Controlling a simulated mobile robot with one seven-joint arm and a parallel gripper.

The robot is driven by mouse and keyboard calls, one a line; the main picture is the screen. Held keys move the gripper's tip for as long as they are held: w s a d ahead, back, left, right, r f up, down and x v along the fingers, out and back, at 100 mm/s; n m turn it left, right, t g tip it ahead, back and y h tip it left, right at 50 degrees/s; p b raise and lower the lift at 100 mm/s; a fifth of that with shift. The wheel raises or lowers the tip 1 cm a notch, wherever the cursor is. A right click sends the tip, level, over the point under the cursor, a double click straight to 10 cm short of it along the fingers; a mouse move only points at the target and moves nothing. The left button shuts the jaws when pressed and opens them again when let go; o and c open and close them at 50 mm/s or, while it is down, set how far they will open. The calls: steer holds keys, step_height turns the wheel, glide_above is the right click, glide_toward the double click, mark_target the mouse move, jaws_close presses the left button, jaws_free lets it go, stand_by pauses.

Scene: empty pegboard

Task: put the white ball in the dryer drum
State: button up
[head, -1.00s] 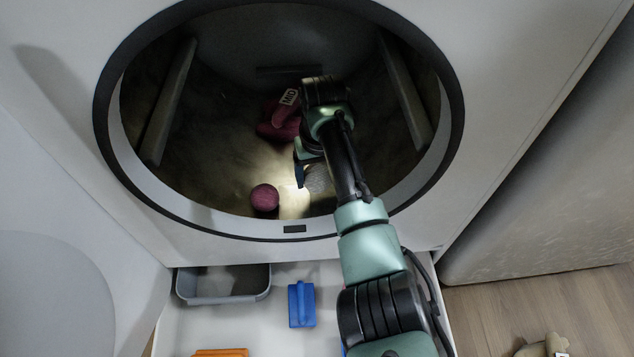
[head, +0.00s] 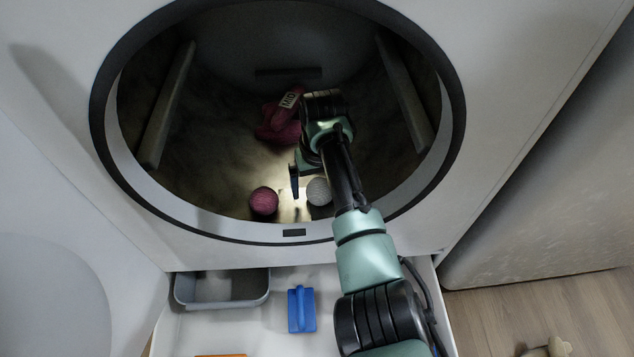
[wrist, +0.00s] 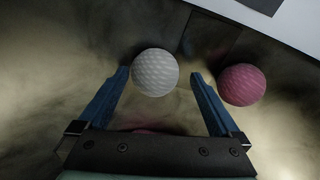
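The white ball (head: 318,191) lies inside the dryer drum (head: 215,150), on its floor near the front rim. My gripper (head: 306,192) is inside the drum at the ball. In the wrist view my gripper (wrist: 160,75) has its two blue fingers apart, and the white ball (wrist: 155,72) sits between and slightly beyond their tips. A gap shows on the right side; the left tip is very close to the ball. In the head view my arm hides part of the drum's right side.
A pink ball (head: 264,200) lies left of the white one. Dark red cloth with a label (head: 280,122) lies deeper in the drum. Below the opening, a drawer holds a grey tray (head: 222,303) and a blue object (head: 301,309). The drum rim (head: 294,233) surrounds my arm.

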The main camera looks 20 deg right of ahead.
mark_target(319, 192)
steer(key=shift+r, duration=0.15)
steer(key=shift+r, duration=0.3)
step_height(319, 192, up, 12)
steer(key=s+p, duration=0.1)
steer(key=p, duration=0.6)
steer(key=shift+s+r+p, duration=0.15)
steer(key=shift+s+p, duration=0.05)
steer(key=shift+p, duration=0.1)
steer(key=shift+s, duration=0.1)
